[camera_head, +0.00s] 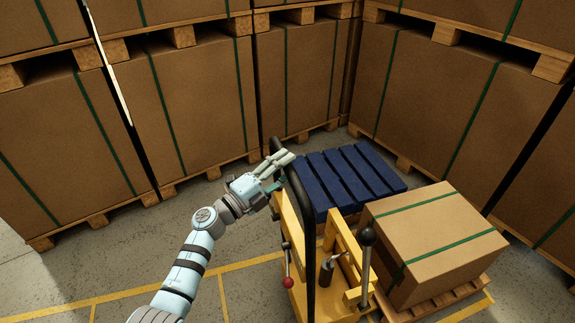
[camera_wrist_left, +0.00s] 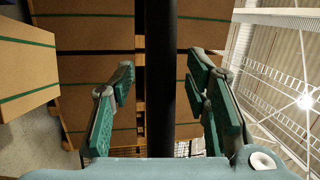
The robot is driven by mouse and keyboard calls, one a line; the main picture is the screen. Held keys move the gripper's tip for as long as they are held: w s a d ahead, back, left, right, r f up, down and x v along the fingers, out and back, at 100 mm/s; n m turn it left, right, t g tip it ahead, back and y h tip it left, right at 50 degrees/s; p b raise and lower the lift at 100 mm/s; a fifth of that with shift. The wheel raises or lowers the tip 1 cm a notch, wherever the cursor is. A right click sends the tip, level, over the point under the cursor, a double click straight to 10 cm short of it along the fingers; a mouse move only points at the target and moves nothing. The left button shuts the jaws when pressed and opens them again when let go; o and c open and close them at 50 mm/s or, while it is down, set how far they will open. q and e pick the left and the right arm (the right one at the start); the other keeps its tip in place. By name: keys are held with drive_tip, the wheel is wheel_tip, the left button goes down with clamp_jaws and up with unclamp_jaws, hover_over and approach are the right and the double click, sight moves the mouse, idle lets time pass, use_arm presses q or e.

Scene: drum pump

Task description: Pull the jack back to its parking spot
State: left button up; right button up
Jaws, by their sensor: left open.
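The jack (camera_head: 350,284) is a yellow machine with a tall black handle (camera_head: 309,235), standing at the lower middle of the head view. My left gripper (camera_head: 282,166) is at the upper part of this handle, on its left side. In the left wrist view, the black handle (camera_wrist_left: 161,60) runs upright between the two green-padded fingers of the open gripper (camera_wrist_left: 160,92). Gaps show on both sides, so no finger touches it there. Yellow floor lines (camera_head: 130,296) lie at the lower left. My right gripper is not in view.
A blue slatted pallet (camera_head: 350,176) is just behind the jack. A strapped carton (camera_head: 434,236) on a wooden pallet (camera_head: 449,301) stands close at its right. Tall strapped cartons (camera_head: 200,100) on pallets wall off the back. Bare floor (camera_head: 110,255) shows at the left.

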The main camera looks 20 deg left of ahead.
use_arm(q)
drive_tip(key=shift+w+d+r, duration=0.1)
drive_tip(key=shift+w+d, duration=0.25)
drive_tip(key=shift+w, duration=0.15)
clamp_jaws()
